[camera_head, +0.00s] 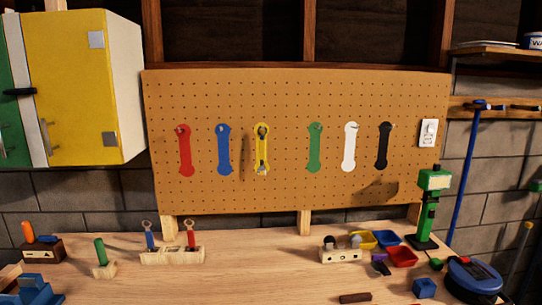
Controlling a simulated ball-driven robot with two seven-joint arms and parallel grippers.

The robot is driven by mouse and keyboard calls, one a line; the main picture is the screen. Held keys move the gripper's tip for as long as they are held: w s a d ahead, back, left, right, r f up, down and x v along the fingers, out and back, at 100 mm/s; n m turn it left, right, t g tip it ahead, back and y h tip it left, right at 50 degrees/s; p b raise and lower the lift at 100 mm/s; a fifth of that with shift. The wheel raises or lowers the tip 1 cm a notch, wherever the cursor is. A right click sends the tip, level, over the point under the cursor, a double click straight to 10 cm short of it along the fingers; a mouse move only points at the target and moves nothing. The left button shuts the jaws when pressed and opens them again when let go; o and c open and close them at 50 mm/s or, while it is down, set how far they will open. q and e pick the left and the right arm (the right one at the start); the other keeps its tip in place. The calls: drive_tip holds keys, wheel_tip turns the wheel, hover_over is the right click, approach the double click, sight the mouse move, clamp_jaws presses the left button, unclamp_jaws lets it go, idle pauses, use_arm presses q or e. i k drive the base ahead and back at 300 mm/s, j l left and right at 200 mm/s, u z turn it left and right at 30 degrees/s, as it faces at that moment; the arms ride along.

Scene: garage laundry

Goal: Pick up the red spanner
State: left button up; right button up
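The red spanner (191,235) stands upright in a pale wooden holder (172,256) on the workbench, left of centre. Its ring-shaped metal end points up and its lower part is hidden in the holder. A blue spanner (149,237) stands in the same holder, to its left. On the pegboard (285,110), a red spanner-shaped outline (185,150) shows at the left with no tool on it. A yellow spanner (262,147) hangs over the yellow outline. Neither of my grippers is in view.
A green-handled tool in a small block (102,258) and an orange-handled tool in a dark block (42,248) stand left of the holder. Small coloured bins (402,257) and a green lamp-like device (430,208) are at the right. The bench (250,275) is clear in the middle.

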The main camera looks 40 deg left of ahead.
sight(191, 238)
drive_tip(key=u, duration=1.7)
